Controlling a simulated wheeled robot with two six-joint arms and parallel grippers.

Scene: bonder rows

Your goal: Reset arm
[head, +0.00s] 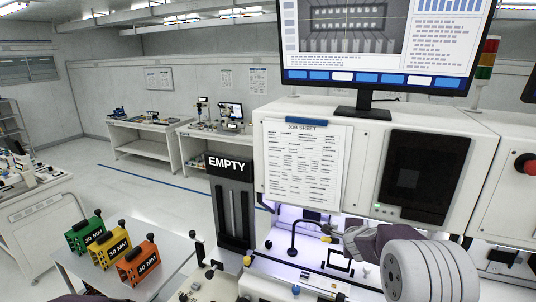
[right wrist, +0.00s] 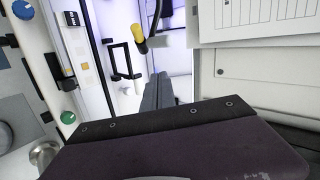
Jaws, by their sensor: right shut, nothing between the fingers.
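My right arm comes in from the right in the head view, with its grey and white wrist in front of the machine's lit opening. My right gripper (head: 352,240) points left at that opening and is empty. In the right wrist view its dark fingers (right wrist: 160,88) are together, near a black handle with a yellow knob (right wrist: 140,45). I cannot tell whether they touch it.
The bonder machine (head: 345,125) has a job sheet (head: 303,165), a dark screen and a monitor above. A black EMPTY-labelled slot (head: 230,205) stands at its left. Green (head: 84,234), yellow (head: 110,248) and orange (head: 138,265) magazines sit on a side table (head: 182,250). Open floor lies behind.

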